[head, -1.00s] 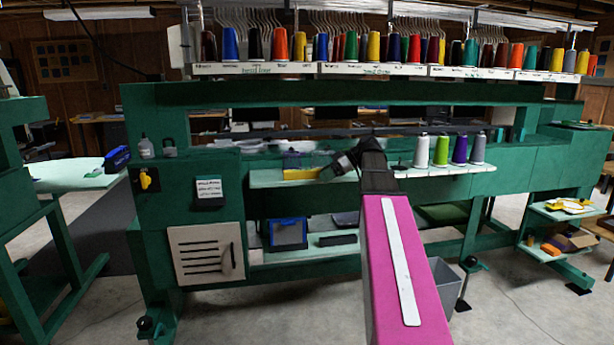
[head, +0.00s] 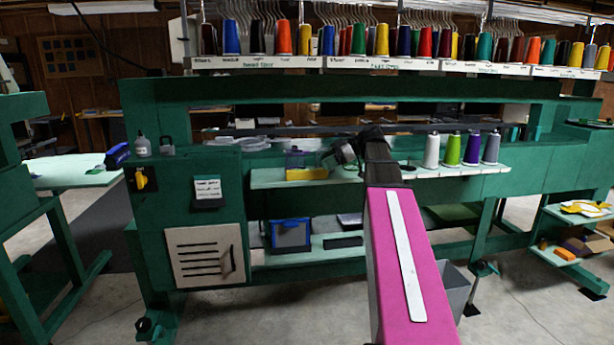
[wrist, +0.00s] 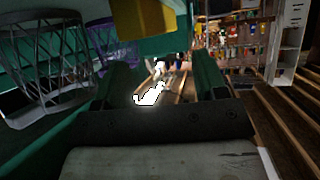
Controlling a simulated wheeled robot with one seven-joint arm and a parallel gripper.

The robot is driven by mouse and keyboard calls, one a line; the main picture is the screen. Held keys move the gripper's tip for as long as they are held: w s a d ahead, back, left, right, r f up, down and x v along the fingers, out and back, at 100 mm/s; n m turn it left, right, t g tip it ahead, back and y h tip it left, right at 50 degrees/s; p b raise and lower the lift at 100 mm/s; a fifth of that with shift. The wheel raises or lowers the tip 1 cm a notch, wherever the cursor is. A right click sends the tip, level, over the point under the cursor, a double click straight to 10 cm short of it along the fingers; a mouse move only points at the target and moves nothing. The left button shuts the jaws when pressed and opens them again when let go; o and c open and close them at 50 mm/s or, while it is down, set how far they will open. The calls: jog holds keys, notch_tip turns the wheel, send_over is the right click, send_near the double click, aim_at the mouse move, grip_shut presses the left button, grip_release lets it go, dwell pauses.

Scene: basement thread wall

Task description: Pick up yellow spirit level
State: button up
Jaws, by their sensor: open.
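A yellow block-like thing (head: 306,174) sits on the pale green shelf of the machine, in front of or under a small blue-edged box (head: 296,158). It is the likeliest spirit level, but it is too small to be sure. My gripper (head: 341,153) is just to its right, above the same shelf and apart from it in the picture. In the wrist view my gripper (wrist: 162,82) has its two fingers spread, with no held object visible between them. A yellow surface (wrist: 140,18) shows at the top of that view, partly cut off.
White, green, purple and grey thread cones (head: 453,150) stand on the shelf right of my arm. A rack of coloured spools (head: 370,67) runs above. A blue-framed bin (head: 290,236) sits on the lower shelf. A grey bin (head: 455,287) stands on the floor.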

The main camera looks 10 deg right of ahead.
aim_at(307, 170)
jog(key=x, duration=0.6)
jog(key=shift+w+a+f, duration=0.1)
jog(key=shift+w+a, duration=0.1)
jog(key=shift+w, duration=0.1)
jog(key=c, duration=1.2)
